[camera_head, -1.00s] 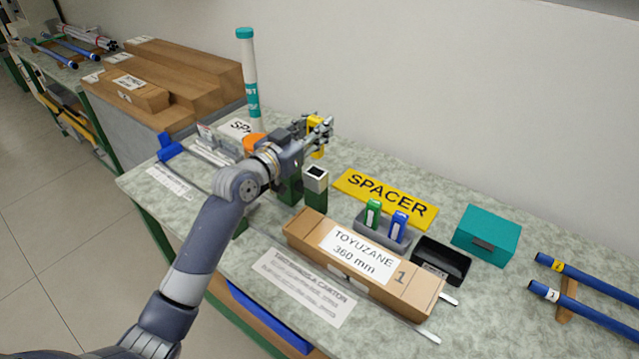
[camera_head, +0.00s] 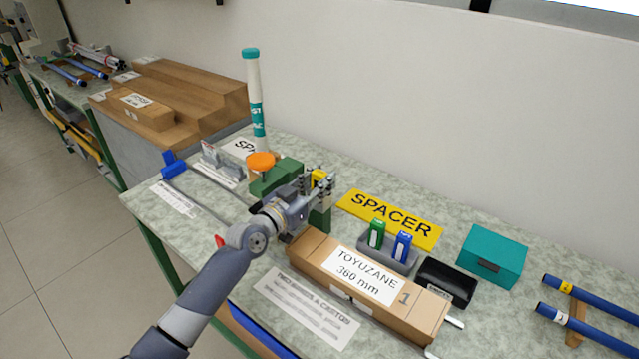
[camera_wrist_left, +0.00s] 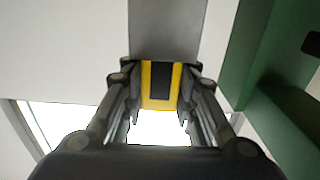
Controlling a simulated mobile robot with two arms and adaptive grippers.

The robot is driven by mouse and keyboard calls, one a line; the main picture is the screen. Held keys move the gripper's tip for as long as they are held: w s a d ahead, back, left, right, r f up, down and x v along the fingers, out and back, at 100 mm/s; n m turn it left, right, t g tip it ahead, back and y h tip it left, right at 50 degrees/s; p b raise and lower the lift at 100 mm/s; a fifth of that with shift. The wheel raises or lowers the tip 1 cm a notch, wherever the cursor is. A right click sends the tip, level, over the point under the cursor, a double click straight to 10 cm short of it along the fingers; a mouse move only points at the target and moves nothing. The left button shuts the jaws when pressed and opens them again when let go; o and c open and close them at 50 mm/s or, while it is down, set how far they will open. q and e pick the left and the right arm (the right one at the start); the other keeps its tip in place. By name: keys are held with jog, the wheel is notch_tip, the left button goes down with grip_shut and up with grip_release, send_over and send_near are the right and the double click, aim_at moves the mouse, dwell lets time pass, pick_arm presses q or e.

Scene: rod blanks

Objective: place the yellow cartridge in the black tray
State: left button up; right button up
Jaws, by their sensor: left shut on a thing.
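The yellow cartridge (camera_head: 318,178) is between the fingers of my left gripper (camera_head: 320,184), which is shut on it. In the left wrist view the yellow cartridge (camera_wrist_left: 160,85) shows a dark band down its middle, with a finger on each side. The gripper is over or in front of a dark green post (camera_head: 320,218); I cannot tell whether the cartridge touches it. The black tray (camera_head: 447,281) lies on the table to the right, apart from the gripper. My right gripper is not in view.
A grey holder (camera_head: 388,254) with a green and a blue cartridge stands left of the tray. A cardboard box (camera_head: 415,318) lies in front. A yellow SPACER sign (camera_head: 390,218) and teal box (camera_head: 493,256) are behind and right. A tall white tube (camera_head: 255,100) stands at the back left.

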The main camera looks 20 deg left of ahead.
pick_arm(q)
jog(key=shift+f, duration=0.15)
jog(key=shift+f, duration=0.15)
jog(key=o, duration=1)
jog(key=shift+o, duration=0.2)
